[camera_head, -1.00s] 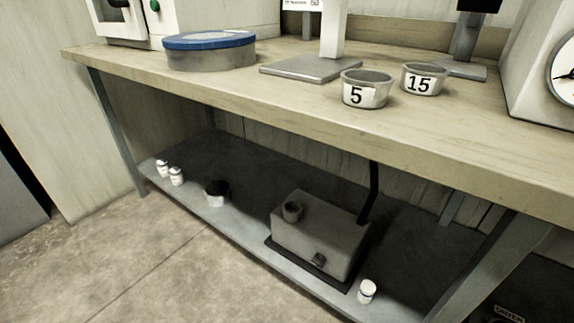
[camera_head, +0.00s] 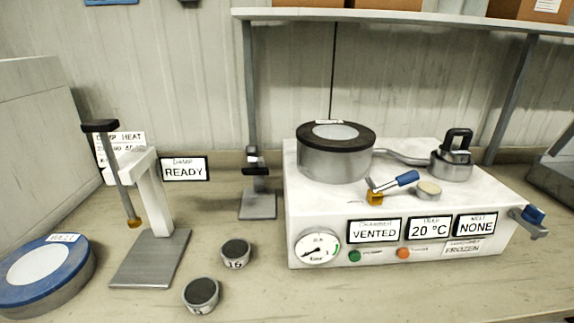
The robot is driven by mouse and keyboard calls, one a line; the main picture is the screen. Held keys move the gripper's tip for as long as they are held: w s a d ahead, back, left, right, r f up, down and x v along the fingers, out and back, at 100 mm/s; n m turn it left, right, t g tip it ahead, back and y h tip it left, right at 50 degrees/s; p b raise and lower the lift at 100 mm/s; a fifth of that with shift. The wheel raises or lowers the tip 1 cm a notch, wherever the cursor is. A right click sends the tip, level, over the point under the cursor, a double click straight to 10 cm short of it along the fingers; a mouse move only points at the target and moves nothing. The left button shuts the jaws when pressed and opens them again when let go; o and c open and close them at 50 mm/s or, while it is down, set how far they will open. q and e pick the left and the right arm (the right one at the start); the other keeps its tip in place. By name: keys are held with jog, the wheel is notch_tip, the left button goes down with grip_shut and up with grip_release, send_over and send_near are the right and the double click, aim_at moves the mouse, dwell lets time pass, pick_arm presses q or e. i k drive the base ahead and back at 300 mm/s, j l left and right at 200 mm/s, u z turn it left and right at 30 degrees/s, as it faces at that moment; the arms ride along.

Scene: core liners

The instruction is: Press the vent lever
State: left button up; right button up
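A white vacuum unit (camera_head: 300,225) stands on the bench, with a dark-lidded round chamber (camera_head: 336,160) on top. A small lever with a blue grip (camera_head: 407,178) sits on a brass valve (camera_head: 375,197) in front of the chamber, its grip angled up to the right. A second blue-tipped lever (camera_head: 533,215) sticks out from the unit's right side. I cannot tell from markings which one is the vent lever. A display (camera_head: 374,230) below the brass valve reads "CHAMBER VENTED". Neither of my grippers is in view.
A press stand (camera_head: 150,200) and a blue-rimmed round container (camera_head: 45,272) are at left. Two small dark-topped cups (camera_head: 236,253) (camera_head: 201,295) sit before the unit. A metal trap with a black handle (camera_head: 453,160) is on the unit. A shelf (camera_head: 420,17) runs above.

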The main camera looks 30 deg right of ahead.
aim_at(401, 181)
jog(key=z, duration=1.85)
